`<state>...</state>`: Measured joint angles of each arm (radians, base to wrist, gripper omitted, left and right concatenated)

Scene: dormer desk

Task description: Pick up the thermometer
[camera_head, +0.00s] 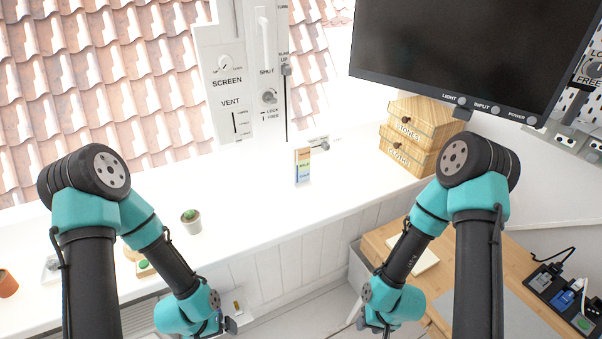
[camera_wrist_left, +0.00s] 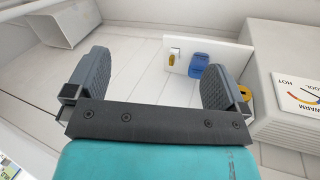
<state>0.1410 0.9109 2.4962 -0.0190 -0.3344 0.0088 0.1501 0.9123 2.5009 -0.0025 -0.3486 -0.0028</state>
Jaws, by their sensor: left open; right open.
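A small white upright block with orange, green and blue bands, which looks like the thermometer (camera_head: 303,166), stands on the white sill near the middle of the head view. Its lettering is too small to read surely. My left gripper (camera_head: 226,326) is low in the head view, below and left of it and well apart. In the left wrist view my left gripper (camera_wrist_left: 155,62) is open with nothing between its fingers.
A small potted cactus (camera_head: 191,221) stands on the sill to the left. Wooden drawers (camera_head: 408,137) and a dark monitor (camera_head: 455,45) are at the right. A white box with a WARM and HOT dial (camera_wrist_left: 302,100) is right of my left gripper.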

